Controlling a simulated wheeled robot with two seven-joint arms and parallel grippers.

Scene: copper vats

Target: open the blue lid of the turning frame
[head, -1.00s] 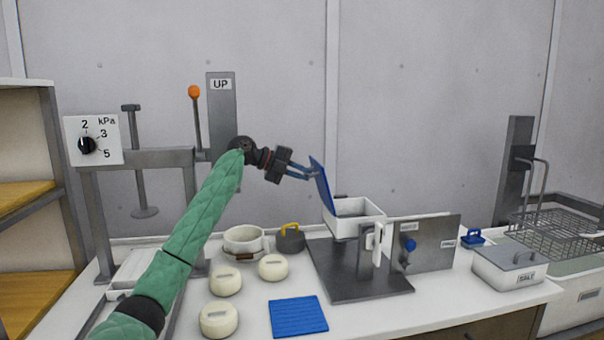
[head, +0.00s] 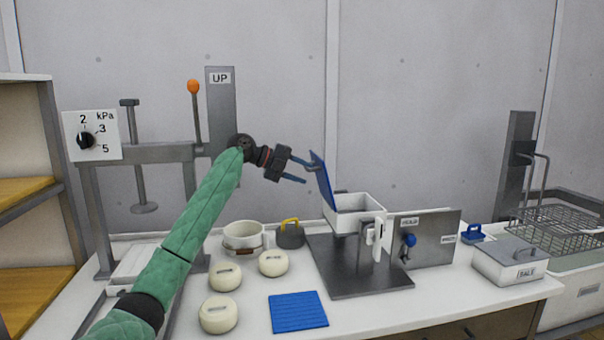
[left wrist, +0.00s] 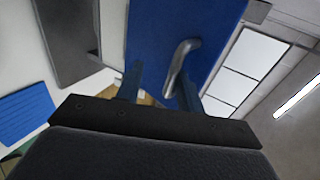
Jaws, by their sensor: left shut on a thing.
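The blue lid (head: 321,181) stands steeply tilted up at the left edge of the white box (head: 354,212) of the turning frame (head: 372,262). The top of the box is uncovered. My left gripper (head: 308,173) is at the lid's left face, shut on its grey bar handle. In the left wrist view the lid (left wrist: 150,28) fills the top middle, and the metal handle (left wrist: 180,68) shows between the fingers, close to the right one. The fingers look well apart there. My right gripper is not in view.
A blue ribbed mat (head: 298,312) and several pale cheeses (head: 219,315) lie in front on the white table. A white pot (head: 243,236) and a dark weight (head: 290,235) stand behind. A panel with a blue knob (head: 425,240) stands right of the box.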

